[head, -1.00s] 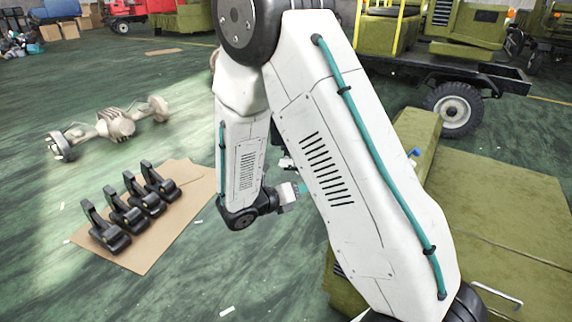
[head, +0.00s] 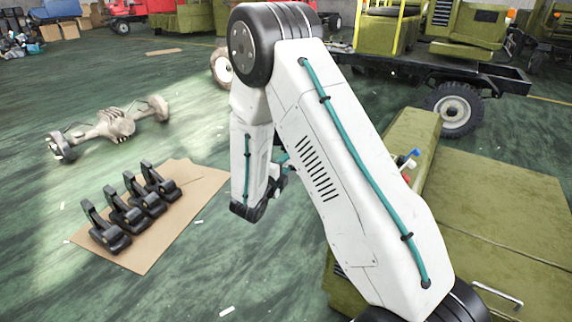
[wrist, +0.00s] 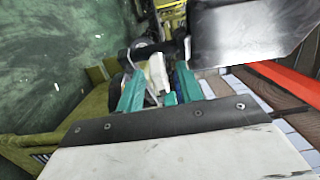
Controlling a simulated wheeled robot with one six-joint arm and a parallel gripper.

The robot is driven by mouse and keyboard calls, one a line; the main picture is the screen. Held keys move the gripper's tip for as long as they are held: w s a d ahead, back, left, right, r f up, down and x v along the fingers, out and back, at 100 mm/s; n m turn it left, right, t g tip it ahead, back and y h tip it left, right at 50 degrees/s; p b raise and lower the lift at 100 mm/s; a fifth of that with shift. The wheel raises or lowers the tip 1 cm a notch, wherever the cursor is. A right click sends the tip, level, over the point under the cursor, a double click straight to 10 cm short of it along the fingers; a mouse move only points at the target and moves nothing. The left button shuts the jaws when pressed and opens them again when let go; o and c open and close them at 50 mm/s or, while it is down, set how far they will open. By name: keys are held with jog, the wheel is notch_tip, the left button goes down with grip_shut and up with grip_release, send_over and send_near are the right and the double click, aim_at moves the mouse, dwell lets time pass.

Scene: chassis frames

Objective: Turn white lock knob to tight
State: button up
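In the wrist view, the two teal fingers of my gripper (wrist: 160,88) stand apart with a gap between them. A pale, whitish part (wrist: 157,70), which may be the white lock knob, shows in that gap just beyond the fingers. I cannot tell whether the fingers touch it. In the head view my arm hides most of the gripper, and no white knob can be made out. A blue knob (head: 411,155) and a red knob (head: 406,178) show at the right edge of my arm, by the olive vehicle body. The knob's setting cannot be read.
The olive vehicle body (head: 490,200) with a metal handle fills the right side. Black pedals (head: 120,215) lie on cardboard at left; floor between is open.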

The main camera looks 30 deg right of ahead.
jog(key=shift+w+d, duration=0.35)
jog(key=shift+d, duration=0.2)
grip_shut()
